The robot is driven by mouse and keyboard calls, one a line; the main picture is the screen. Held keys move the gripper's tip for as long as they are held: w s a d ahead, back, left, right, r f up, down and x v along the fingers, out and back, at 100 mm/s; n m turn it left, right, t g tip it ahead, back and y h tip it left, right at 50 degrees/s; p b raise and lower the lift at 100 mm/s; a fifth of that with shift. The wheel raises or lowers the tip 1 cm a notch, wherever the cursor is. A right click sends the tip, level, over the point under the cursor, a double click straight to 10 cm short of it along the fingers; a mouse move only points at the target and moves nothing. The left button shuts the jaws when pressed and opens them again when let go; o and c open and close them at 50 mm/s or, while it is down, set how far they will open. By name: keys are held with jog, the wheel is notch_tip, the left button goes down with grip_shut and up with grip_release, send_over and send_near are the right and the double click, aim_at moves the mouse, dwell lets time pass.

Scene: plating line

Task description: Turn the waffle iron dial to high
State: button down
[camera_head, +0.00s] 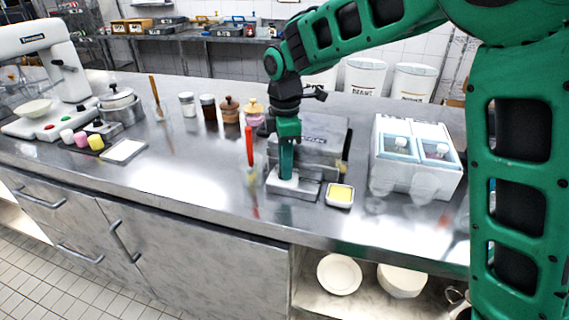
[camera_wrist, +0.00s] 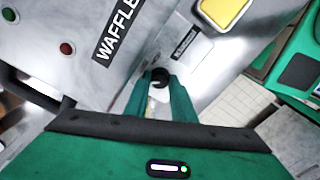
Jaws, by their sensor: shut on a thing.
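The waffle iron (camera_head: 318,135) is a grey metal box on the steel counter, and its top with the "WAFFLE" label fills much of the wrist view (camera_wrist: 85,60). My gripper (camera_head: 287,174) points down at the iron's front left part. In the wrist view the green fingers of my gripper (camera_wrist: 160,85) are closed around the small black dial (camera_wrist: 160,74), which has a pale mark. A small dark label sits beside the dial, too small to read. The dial is hidden behind my fingers in the head view, and its setting cannot be told.
A red-handled utensil (camera_head: 249,148) stands upright to the left. A white two-bin container (camera_head: 415,160) is on the right. Several jars (camera_head: 208,108) line the back.

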jog(key=c, duration=2.5)
grip_release()
jog(key=m, duration=0.5)
jog(key=shift+w+r+m, duration=0.15)
jog(key=shift+w+m, duration=0.05)
jog(key=shift+m, duration=0.2)
jog(key=shift+c, duration=0.2)
jog(key=m, duration=0.9)
jog(key=shift+m, duration=0.4)
grip_shut()
jog(key=m, duration=0.4)
jog(key=shift+m, duration=0.4)
jog(key=o, duration=1)
grip_release()
jog(key=shift+s, duration=0.1)
notch_tip(320, 180, up, 10)
jog(key=shift+r, duration=0.2)
